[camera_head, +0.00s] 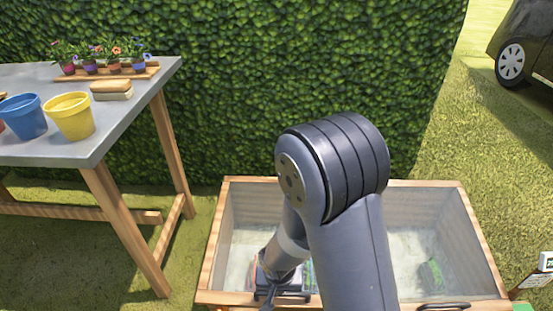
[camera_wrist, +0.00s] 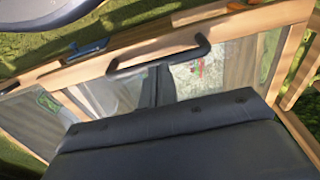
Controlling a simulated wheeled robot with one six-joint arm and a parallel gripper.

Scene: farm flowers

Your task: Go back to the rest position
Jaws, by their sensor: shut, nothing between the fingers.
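My gripper (camera_head: 268,287) is low over the left front part of a wooden box (camera_head: 212,245), partly hidden behind my own arm in the head view. In the wrist view its dark narrow fingers (camera_wrist: 156,85) are together and hold nothing. They appear close to a black bar handle (camera_wrist: 165,58) at the box's wooden rim (camera_wrist: 235,28); I cannot tell whether they touch. My arm is bent and reaches down in front of the box.
A grey-topped table (camera_head: 140,90) at left carries a blue pot (camera_head: 26,117), a yellow pot (camera_head: 70,117), a sponge-like block (camera_head: 112,90) and small potted flowers (camera_head: 115,63). A hedge (camera_head: 250,70) stands behind. A car (camera_head: 525,55) is at far right, with open grass before it.

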